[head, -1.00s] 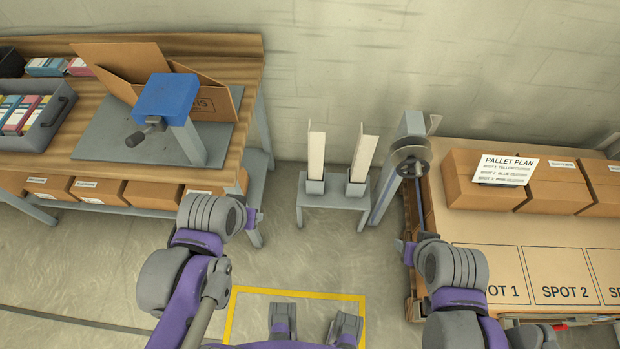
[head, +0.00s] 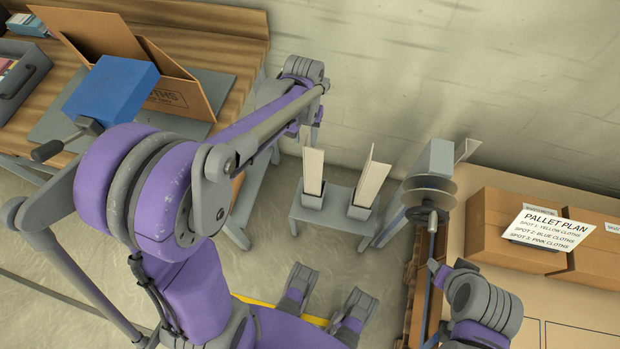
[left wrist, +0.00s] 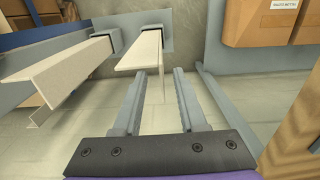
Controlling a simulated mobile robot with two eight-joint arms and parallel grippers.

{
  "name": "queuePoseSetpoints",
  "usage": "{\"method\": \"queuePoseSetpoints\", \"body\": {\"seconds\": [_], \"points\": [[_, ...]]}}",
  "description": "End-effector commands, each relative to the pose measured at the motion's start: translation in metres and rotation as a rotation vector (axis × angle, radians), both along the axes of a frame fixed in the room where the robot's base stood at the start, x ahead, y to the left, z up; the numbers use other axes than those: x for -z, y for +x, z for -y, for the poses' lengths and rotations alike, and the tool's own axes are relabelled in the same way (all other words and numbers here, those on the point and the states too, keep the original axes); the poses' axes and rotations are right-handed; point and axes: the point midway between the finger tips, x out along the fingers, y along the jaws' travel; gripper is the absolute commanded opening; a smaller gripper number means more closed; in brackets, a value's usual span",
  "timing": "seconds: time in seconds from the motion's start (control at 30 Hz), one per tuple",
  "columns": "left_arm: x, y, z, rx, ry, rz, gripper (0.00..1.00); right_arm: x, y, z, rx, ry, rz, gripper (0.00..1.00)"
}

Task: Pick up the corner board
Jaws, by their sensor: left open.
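Two pale, L-shaped corner boards stand upright in dark holders on a small grey stand (head: 332,218): the left board (head: 313,172) and the right board (head: 371,184). My left gripper (head: 307,133) is by the top of the left board in the head view, partly hidden by my arm. In the left wrist view, the open fingers (left wrist: 159,103) point toward a near board (left wrist: 143,53), whose end lies just ahead of the gap. The other board (left wrist: 65,70) is farther left there. My right gripper (head: 437,272) is low at right; its jaws are unclear.
A wooden bench with an open carton (head: 175,85) and a blue block (head: 110,90) is at left. A post with a round disc (head: 430,190) stands right of the stand. Boxes (head: 500,225) and a pallet plan sign (head: 550,228) are at far right.

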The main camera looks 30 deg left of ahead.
Motion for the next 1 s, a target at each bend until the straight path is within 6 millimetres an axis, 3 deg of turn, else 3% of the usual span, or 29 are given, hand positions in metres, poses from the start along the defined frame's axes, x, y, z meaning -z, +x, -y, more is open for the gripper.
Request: {"method": "queuePoseSetpoints", "body": {"seconds": [0.5, 0.8, 1.0], "points": [[0.06, 0.0, -0.002, 0.001, 0.0, 0.001, 0.41, 0.014, 0.0, 0.0, 0.0, 0.0, -0.005, 0.5], [0.064, -0.001, -0.002, 0.001, 0.0, 0.001, 0.41, 0.014, 0.0, 0.0, 0.0, 0.0, -0.005, 0.5], [0.064, -0.001, -0.002, 0.001, 0.0, 0.001, 0.05, 0.014, 0.0, 0.0, 0.0, 0.0, -0.005, 0.5]]}}
